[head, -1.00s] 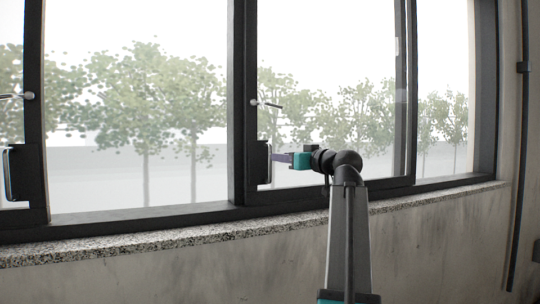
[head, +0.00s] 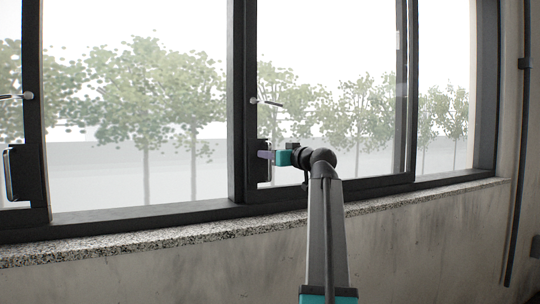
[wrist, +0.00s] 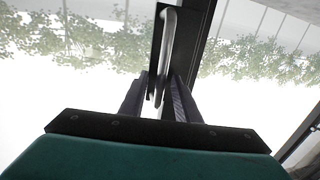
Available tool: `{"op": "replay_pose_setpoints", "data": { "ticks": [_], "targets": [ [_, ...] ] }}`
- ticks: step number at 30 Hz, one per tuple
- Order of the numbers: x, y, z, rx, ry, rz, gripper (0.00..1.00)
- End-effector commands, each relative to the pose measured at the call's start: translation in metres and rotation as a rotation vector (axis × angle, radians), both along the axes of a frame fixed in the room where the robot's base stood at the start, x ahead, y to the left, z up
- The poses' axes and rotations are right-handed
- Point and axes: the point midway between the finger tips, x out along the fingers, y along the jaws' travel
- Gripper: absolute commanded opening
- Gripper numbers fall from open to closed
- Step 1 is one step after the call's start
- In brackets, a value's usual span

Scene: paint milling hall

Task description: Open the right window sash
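The right window sash has a dark frame (head: 412,120) and clear glass. Its upright pull handle (head: 264,172) is on a dark plate low on the left stile. A small silver lever (head: 267,102) sits above it, pointing right. My gripper (head: 262,154) is at the pull handle from the right. In the wrist view, the fingers of my gripper (wrist: 161,78) are apart, one on each side of the handle's grey bar (wrist: 168,42). A narrow gap shows beside the bar; contact cannot be told. The fingertips are partly hidden against the dark plate.
A speckled stone sill (head: 150,240) runs below the windows. The left window has its own handle (head: 10,170) and lever (head: 18,96). A dark vertical pipe (head: 522,150) runs down the wall at the right. The space before the glass right of my gripper is clear.

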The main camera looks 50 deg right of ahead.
Motion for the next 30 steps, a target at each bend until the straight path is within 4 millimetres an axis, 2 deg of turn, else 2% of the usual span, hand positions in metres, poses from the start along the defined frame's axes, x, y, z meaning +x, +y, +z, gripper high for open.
{"op": "replay_pose_setpoints", "data": {
  "ticks": [1, 5, 6, 20, 25, 30],
  "targets": [
    [0.0, 0.0, 0.0, 0.0, 0.0, 0.0, 0.24],
    [0.001, 0.001, 0.0, 0.0, 0.0, 0.001, 0.02],
    [0.0, 0.0, 0.0, 0.0, 0.0, 0.001, 0.0],
    [0.0, -0.002, 0.0, 0.0, -0.001, 0.005, 0.0],
    [-0.003, -0.014, 0.001, -0.003, -0.001, 0.004, 0.0],
    [-0.01, -0.035, 0.001, -0.003, -0.004, 0.004, 0.0]
  ]
}}
